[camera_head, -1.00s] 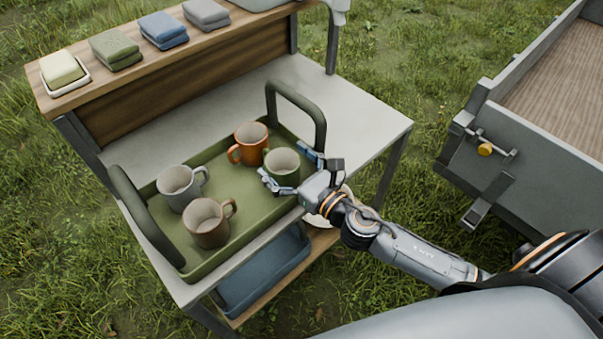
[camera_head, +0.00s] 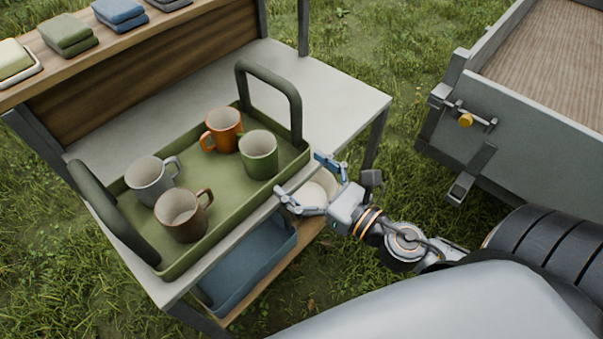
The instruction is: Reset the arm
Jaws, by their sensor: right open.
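My right gripper (camera_head: 304,184) is open and empty in the head view. Its fingers are spread just off the front right corner of the green tray (camera_head: 218,224), pointing toward the tray. The tray lies on the grey table and has two tall dark green handles. Several mugs stand upright in it: a green mug (camera_head: 259,157) nearest my gripper, an orange mug (camera_head: 223,131) behind it, a grey mug (camera_head: 151,181) at the left and a brown mug (camera_head: 181,217) at the front. The gripper is apart from the green mug. My left gripper is not in view.
The table (camera_head: 338,93) has bare room behind and right of the tray. A lower shelf holds a blue bin (camera_head: 246,268) and a pale round item (camera_head: 313,194) behind my gripper. Folded cloths (camera_head: 66,35) lie on the upper shelf. A grey trailer (camera_head: 540,122) stands at the right.

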